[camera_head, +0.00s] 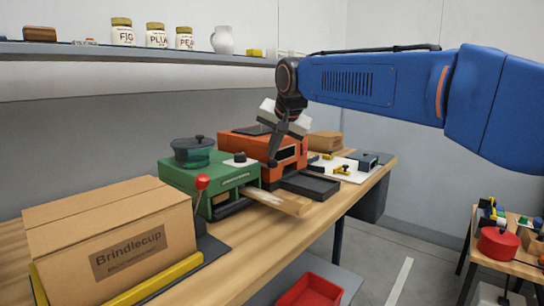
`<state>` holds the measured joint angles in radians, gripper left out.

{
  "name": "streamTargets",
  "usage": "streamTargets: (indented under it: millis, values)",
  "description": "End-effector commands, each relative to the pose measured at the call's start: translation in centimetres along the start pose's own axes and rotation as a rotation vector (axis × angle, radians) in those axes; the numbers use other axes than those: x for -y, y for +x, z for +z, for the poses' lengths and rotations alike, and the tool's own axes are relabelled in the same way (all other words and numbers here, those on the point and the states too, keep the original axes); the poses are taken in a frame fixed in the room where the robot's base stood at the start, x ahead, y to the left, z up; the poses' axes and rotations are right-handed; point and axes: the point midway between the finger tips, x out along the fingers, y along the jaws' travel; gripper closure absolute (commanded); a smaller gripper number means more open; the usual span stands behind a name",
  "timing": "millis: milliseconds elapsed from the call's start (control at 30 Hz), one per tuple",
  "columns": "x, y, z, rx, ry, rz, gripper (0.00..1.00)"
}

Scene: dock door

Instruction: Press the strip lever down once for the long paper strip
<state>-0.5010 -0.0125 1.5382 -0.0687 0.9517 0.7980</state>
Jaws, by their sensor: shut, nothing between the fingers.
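A lever with a red ball knob (202,182) stands upright at the near left corner of a green machine (215,167); I cannot tell if this is the strip lever. An orange machine (240,143) with a dark front slot stands behind and right of the green one. My gripper (273,162) points down, shut and empty, in front of the orange machine's left front; whether it touches anything is unclear. A pale wooden board (285,203) juts from the green machine's front. I cannot make out a long paper strip.
A cardboard box (110,245) fills the bench's near left, beside a yellow bar (155,280). A dark tray (311,186) lies before the orange machine. A white board with small items (345,173) is at right. A red bin (310,291) sits below.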

Motion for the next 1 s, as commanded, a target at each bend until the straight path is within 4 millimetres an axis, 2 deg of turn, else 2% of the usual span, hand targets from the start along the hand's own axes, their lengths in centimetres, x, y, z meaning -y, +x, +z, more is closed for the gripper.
streamTargets:
  millis: [500, 1000]
  values:
    - [1.2, -1.6, -1.2, 0.0, 0.0, -0.001, 1.0]
    - [1.5, -2.0, -1.5, 0.0, 0.0, 0.0, 1.0]
